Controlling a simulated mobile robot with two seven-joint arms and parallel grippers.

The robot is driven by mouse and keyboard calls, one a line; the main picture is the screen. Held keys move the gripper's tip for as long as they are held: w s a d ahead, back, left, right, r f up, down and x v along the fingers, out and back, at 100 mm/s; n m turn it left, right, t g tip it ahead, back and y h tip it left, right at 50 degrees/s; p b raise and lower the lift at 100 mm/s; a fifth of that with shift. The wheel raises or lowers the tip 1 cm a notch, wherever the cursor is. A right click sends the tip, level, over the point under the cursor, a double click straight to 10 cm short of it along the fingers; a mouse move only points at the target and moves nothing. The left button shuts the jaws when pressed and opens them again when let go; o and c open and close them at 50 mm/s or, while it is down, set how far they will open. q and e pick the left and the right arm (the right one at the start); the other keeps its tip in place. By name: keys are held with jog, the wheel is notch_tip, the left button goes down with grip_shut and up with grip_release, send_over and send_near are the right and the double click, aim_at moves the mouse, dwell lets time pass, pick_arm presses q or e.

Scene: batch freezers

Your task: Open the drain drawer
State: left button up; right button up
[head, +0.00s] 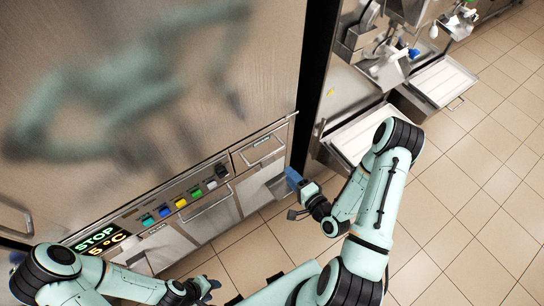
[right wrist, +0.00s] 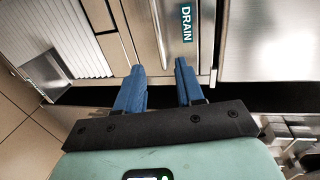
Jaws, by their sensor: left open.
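A green DRAIN label (right wrist: 187,24) is on a metal front in the right wrist view, beside a long bar that looks like a handle. I cannot tell for certain which front in the head view carries this label. In the head view, a small drawer front (head: 246,158) with a bar handle sits at the panel's right end. My right gripper (head: 292,178) is just right of and below it. In the right wrist view its blue fingers (right wrist: 158,76) are apart, with nothing seen between them. My left gripper (head: 210,284) is open and low, near the floor side of the machine.
The machine panel has several coloured buttons (head: 181,203) and a STOP display (head: 96,240). A wider front (head: 208,218) with a handle is below the buttons. Ribbed trays (head: 443,79) stick out from the neighbouring machines at right. Tiled floor (head: 470,190) is clear.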

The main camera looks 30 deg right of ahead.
aim_at(270, 155)
jog(key=b+x, duration=1)
jog(key=b, duration=0.1)
jog(key=shift+w+f+b, duration=0.15)
jog(key=shift+w+b, duration=0.15)
jog(key=shift+b, duration=0.05)
pick_arm(q)
jog(key=s+f, duration=0.5)
jog(key=f, duration=0.8)
jog(key=shift+s+f, duration=0.15)
jog(key=shift+f, duration=0.1)
pick_arm(e)
jog(key=shift+w+f, duration=0.1)
jog(key=shift+w, duration=0.4)
grip_shut()
